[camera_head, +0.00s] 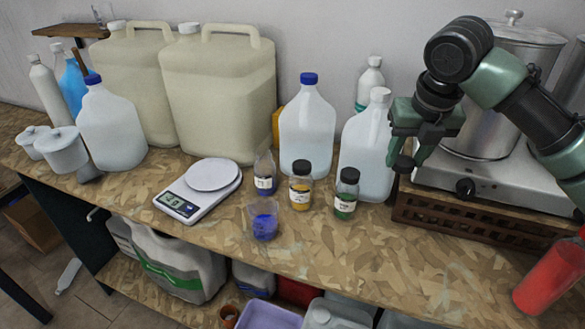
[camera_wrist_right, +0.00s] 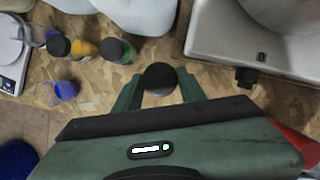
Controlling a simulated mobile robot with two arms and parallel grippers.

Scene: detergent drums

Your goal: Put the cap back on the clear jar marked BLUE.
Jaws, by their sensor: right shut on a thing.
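The clear jar (camera_head: 264,174) stands open on the bench, with a white label and blue contents low inside. Its label text is too small to read. Part of it shows at the left of the right wrist view (camera_wrist_right: 38,38). My right gripper (camera_head: 404,150) is shut on a black cap (camera_wrist_right: 160,78), which it holds above the bench, right of the jars and near the hot plate. The cap also shows below the fingers in the head view (camera_head: 403,164). My left gripper is not in view.
Black-capped jars of yellow (camera_head: 300,188) and green (camera_head: 346,196) stand right of the open jar. A clear cup of blue powder (camera_head: 264,224) stands in front, a scale (camera_head: 200,190) to the left. Large jugs (camera_head: 307,130) stand behind.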

